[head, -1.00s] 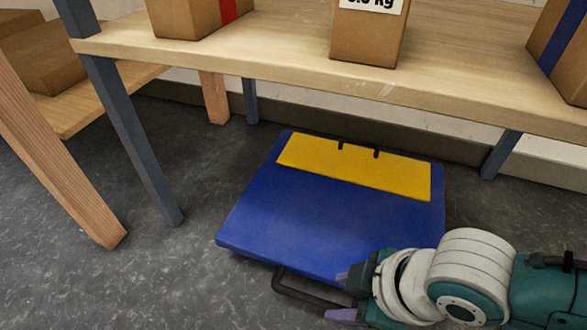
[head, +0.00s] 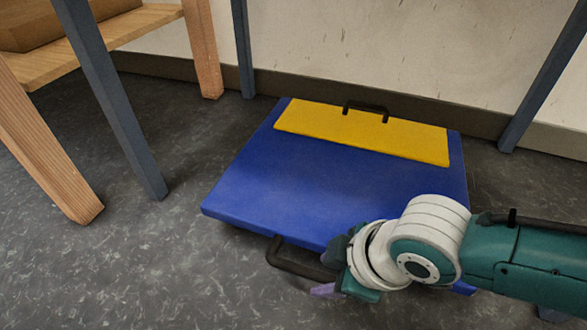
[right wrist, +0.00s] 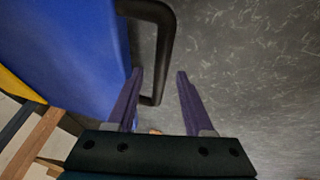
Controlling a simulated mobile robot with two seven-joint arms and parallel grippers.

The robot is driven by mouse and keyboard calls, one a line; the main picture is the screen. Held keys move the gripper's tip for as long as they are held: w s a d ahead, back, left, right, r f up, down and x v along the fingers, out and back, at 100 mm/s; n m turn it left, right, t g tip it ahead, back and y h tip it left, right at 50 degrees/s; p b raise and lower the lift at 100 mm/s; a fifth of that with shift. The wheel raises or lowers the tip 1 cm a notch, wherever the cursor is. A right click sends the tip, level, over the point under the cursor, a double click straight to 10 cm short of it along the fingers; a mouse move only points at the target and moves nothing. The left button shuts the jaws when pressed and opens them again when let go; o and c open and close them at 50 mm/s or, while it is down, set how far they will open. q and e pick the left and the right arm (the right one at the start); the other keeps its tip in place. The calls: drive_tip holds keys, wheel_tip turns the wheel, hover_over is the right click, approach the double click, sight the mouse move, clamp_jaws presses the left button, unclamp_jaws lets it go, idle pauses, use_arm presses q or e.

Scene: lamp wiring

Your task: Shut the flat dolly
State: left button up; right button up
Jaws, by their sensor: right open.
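The flat dolly (head: 300,190) is a blue slab on the floor with a yellow panel (head: 360,133) along its far side. A black far handle (head: 366,110) stands at the panel's back edge. A black near handle (head: 290,265) sticks out from the front edge. My right gripper (head: 326,272) is open at the right end of this near handle. In the right wrist view, part of the near handle (right wrist: 168,50) lies between the spread fingers of the right gripper (right wrist: 159,80). I cannot tell whether they touch it. My left gripper is not in view.
A blue-grey post (head: 118,110) and a wooden leg (head: 50,150) stand left of the dolly. Another blue-grey post (head: 545,75) stands at the right. A wall (head: 380,45) is close behind. The floor (head: 140,270) at the front left is clear.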

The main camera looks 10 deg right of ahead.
drive_tip(key=shift+f, duration=0.15)
clamp_jaws()
idle(0.4)
idle(1.0)
